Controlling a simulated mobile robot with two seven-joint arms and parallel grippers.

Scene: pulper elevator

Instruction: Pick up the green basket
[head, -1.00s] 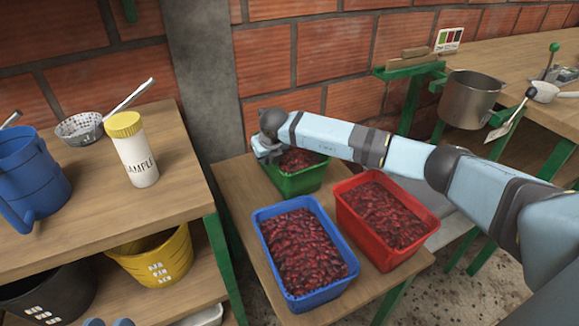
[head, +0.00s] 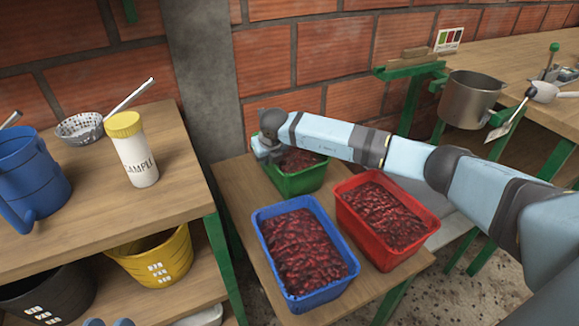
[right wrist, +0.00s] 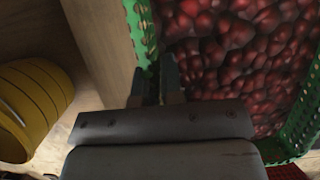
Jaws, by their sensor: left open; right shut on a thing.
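The green basket (head: 303,182), full of dark red cherries, stands at the back of the low wooden table. My right gripper (head: 268,155) is at its left rim; the arm crosses above the red basket. In the right wrist view, the fingers (right wrist: 158,82) are shut on the green perforated wall (right wrist: 143,40), with red cherries to the right of it. The fingertips are partly hidden by the rim.
A blue basket (head: 320,290) and a red basket (head: 372,252), both full of cherries, stand in front of the green one. A shelf (head: 100,210) with a yellow bucket (head: 155,262) is close on the left. The brick wall (head: 265,60) is behind.

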